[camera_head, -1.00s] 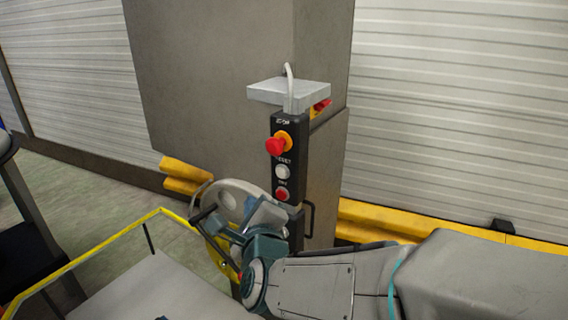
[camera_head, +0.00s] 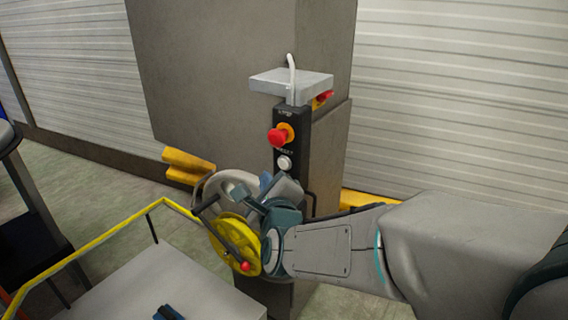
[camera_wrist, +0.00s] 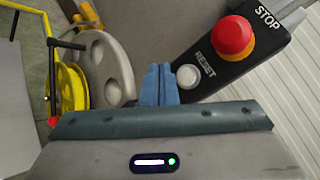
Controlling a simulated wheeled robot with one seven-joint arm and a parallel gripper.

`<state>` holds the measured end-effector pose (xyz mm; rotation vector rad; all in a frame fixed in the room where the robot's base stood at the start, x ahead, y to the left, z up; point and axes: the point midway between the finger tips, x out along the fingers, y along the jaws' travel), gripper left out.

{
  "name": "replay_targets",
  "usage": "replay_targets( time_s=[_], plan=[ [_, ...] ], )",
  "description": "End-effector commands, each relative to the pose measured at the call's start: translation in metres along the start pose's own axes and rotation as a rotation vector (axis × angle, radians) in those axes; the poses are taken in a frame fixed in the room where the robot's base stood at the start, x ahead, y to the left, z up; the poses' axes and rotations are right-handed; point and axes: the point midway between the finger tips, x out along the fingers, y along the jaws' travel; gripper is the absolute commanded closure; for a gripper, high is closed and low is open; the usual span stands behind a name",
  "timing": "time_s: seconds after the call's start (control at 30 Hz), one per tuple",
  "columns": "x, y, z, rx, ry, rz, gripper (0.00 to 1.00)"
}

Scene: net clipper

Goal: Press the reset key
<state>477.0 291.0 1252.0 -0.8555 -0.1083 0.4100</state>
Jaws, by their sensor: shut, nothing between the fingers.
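The white round reset key (camera_head: 284,163) sits on a black control panel (camera_head: 304,132) below the red stop button (camera_head: 278,137). In the wrist view the reset key (camera_wrist: 188,76) lies just right of my gripper's fingertips, with the word RESET beside it. My gripper (camera_wrist: 159,70) is shut and empty, its blue fingers together. In the head view my gripper (camera_head: 266,181) is just below and left of the reset key. I cannot tell whether the fingertips touch the panel; they appear apart from the key. The panel's lower part is hidden behind my arm.
A grey wheel (camera_head: 222,186) and a yellow reel (camera_head: 236,243) with a crank stand left of my gripper. A yellow railing (camera_head: 95,252) is at lower left. A grey metal cover (camera_head: 290,81) juts out above the panel. A grey pillar (camera_head: 235,70) stands behind.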

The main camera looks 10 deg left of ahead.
Motion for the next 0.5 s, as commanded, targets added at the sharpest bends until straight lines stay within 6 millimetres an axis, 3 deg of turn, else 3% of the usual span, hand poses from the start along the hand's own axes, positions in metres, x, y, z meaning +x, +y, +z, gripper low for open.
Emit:
replay_targets(
  time_s=[0.13, 0.5],
  plan=[
    [0.013, -0.006, -0.013, 0.002, 0.001, -0.002, 1.0],
    [0.023, -0.017, -0.017, -0.001, 0.001, 0.001, 1.0]
  ],
)
